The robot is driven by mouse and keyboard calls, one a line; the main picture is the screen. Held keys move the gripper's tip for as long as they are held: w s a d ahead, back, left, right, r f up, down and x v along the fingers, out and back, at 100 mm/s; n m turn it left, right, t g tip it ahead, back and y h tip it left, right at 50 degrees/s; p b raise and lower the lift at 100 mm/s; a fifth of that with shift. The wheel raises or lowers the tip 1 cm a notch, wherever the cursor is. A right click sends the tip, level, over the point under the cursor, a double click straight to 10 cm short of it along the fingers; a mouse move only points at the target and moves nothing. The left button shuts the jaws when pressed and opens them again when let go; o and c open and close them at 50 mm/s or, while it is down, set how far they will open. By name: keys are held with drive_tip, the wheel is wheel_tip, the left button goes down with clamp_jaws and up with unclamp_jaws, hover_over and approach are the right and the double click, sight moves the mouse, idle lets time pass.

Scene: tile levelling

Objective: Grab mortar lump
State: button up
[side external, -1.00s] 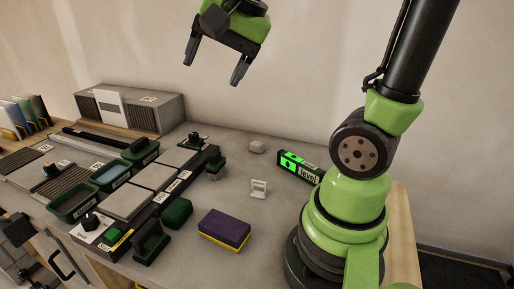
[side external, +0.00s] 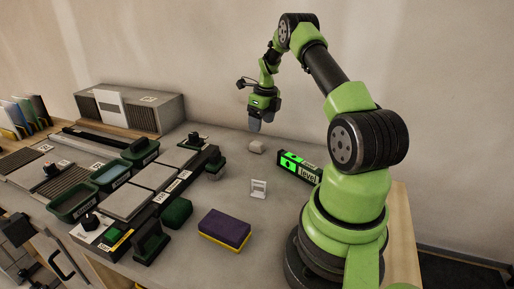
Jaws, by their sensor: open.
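The mortar lump appears to be the small pale grey block (side external: 256,147) lying on the bench near the back, left of the green level. My gripper (side external: 255,128) points down just above and slightly behind or beside it in the side view. It is open, and nothing shows in it. The fingers look edge-on from here, so the gap between them is hidden. I cannot tell exactly how far the fingertips are from the lump.
A lit green level (side external: 299,167) lies right of the lump. A small white stand (side external: 259,189) is in front. A purple and yellow sponge (side external: 225,228) is nearer. Tiles (side external: 127,203), green trays (side external: 72,203) and a dark rail fill the left. A grey box (side external: 150,110) stands at the back.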

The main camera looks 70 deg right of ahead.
sight(257, 143)
drive_tip(key=f, duration=0.2)
drive_tip(key=w+f, duration=0.1)
drive_tip(key=f, duration=0.5)
drive_tip(key=shift+w+d+f, duration=0.1)
drive_tip(key=shift+w+f, duration=0.05)
drive_tip(key=shift+w, duration=0.1)
drive_tip(key=c, duration=1.1)
